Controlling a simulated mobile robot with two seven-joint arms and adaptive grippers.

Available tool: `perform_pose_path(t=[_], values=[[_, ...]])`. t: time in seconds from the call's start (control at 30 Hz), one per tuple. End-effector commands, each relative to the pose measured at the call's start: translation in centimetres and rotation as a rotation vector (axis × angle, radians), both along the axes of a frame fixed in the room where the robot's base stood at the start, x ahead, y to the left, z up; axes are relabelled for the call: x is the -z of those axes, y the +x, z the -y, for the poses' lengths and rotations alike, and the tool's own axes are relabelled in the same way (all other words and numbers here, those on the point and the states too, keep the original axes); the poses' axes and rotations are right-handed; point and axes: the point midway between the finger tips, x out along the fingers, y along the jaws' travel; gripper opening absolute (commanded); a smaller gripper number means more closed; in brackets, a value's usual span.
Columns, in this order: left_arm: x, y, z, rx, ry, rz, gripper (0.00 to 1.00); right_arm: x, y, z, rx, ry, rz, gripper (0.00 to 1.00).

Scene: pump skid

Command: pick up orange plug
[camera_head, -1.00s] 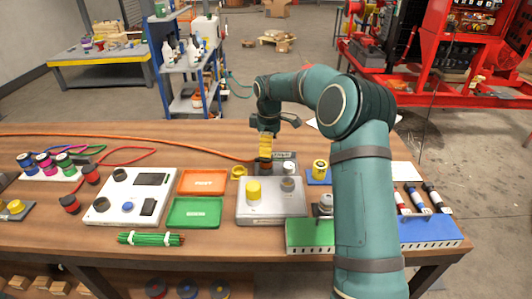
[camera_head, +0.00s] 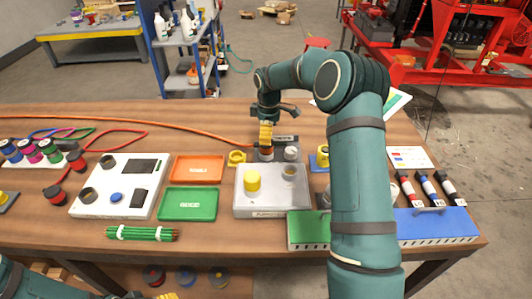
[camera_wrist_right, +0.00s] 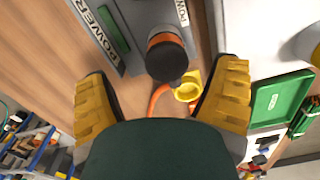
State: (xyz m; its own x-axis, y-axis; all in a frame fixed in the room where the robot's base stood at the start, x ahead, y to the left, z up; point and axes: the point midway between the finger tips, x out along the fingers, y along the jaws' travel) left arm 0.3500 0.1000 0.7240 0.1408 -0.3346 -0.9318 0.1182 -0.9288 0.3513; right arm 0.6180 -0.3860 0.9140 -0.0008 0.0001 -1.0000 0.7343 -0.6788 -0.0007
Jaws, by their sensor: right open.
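The orange plug (camera_wrist_right: 165,40) has an orange collar and a black round end. It stands at the grey panel marked POWER (camera_wrist_right: 103,38) in the right wrist view. In the head view, the plug (camera_head: 265,154) is mostly hidden under my right gripper (camera_head: 266,136). In the wrist view, my right gripper (camera_wrist_right: 164,82) is open, its yellow fingers spread wide on either side of the plug's end, with no visible contact. My left gripper (camera_head: 166,296) barely shows at the bottom edge of the head view; its jaws are cut off.
An orange cable (camera_head: 190,130) runs left across the table. A yellow ring-shaped part (camera_head: 237,158) lies left of the plug. A grey box (camera_head: 272,200) with a yellow knob stands in front. Orange (camera_head: 197,170) and green (camera_head: 188,204) trays lie left.

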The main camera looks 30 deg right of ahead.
Motion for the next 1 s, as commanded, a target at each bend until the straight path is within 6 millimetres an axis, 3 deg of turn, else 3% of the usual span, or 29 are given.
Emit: perform_pose_path(t=[0.27, 0.57, 0.83, 1.0], values=[[0.5, 0.1, 0.0, 0.0, 0.0, 0.002, 0.59, 1.6, -0.1, -0.2, 0.001, 0.001, -0.001, 0.86], [1.8, 0.4, 0.0, -0.001, 0.001, 0.009, 0.59, 5.6, -0.4, -0.6, 0.0, 0.0, -0.001, 0.86], [1.7, 0.4, 0.0, -0.001, 0.001, 0.009, 0.59, 5.9, -0.3, -0.6, 0.0, -0.001, 0.001, 0.85], [1.7, 0.4, 0.0, -0.001, 0.001, 0.009, 0.59, 5.8, -0.3, -0.6, 0.001, -0.001, 0.001, 0.26]])
